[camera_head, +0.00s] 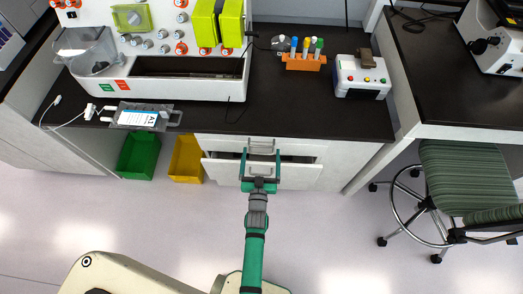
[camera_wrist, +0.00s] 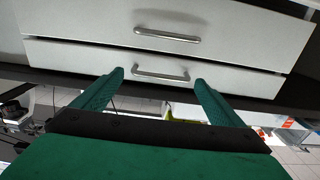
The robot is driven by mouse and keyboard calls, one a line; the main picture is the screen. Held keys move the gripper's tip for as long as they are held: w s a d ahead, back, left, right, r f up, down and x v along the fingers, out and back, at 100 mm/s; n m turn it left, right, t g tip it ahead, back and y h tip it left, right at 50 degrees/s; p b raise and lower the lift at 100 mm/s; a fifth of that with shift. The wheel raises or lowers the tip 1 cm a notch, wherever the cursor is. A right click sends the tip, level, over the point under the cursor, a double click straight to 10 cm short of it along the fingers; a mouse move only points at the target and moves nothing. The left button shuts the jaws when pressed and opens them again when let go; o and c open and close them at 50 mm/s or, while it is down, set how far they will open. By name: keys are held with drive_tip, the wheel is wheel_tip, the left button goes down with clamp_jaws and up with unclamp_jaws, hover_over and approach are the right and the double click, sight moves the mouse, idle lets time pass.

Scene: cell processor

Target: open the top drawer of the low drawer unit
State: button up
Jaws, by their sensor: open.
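The low drawer unit (camera_head: 310,151) is white and stands under the dark bench top. Its top drawer (camera_wrist: 75,60) looks shut and has a silver bar handle (camera_wrist: 160,76), which also shows in the head view (camera_head: 261,146). The drawer below (camera_wrist: 75,20) has a similar handle (camera_wrist: 167,35); in the head view its front (camera_head: 305,177) stands out, with a dark gap behind it. My green gripper (camera_head: 260,153) is open, with its fingers apart on either side of the top handle. In the wrist view the gripper (camera_wrist: 160,84) faces that handle with nothing held. Contact cannot be told.
Green (camera_head: 138,156) and yellow (camera_head: 186,160) bins stand on the floor left of the unit. A wheeled stool (camera_head: 455,180) stands to the right. The bench top (camera_head: 205,118) carries a machine, a tube rack (camera_head: 303,63) and a small device. Floor before the unit is clear.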

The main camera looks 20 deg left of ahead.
drive_tip(key=shift+x, duration=1.15)
drive_tip(key=shift+c, duration=0.7)
